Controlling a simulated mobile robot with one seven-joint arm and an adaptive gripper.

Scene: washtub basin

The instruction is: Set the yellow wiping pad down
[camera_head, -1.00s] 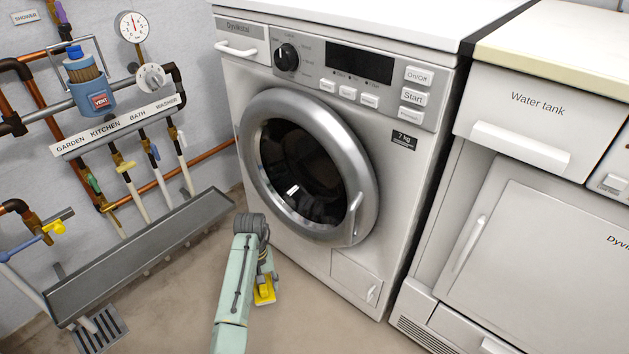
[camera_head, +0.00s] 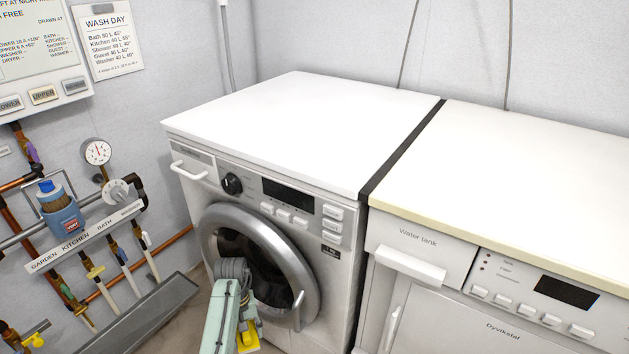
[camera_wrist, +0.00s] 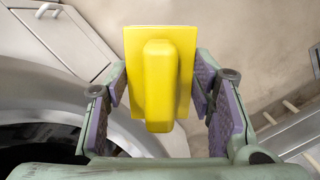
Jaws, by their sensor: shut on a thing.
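The yellow wiping pad (camera_wrist: 160,80) is a flat yellow plate with a raised block handle. In the wrist view my gripper (camera_wrist: 160,95) has its two purple-padded fingers on either side of the pad and is shut on it. The pad is held above the floor. In the head view the pad (camera_head: 248,340) shows only in part, low in the picture, below my gripper (camera_head: 243,322) and in front of the washing machine door. My arm hides some of it.
The washing machine (camera_head: 335,262) stands close behind my gripper, its round door shut. Its white top (camera_head: 290,125) and the dryer's cream top (camera_head: 520,170) are bare. A grey trough (camera_head: 150,315) and pipes with valves (camera_head: 95,270) are at the left wall.

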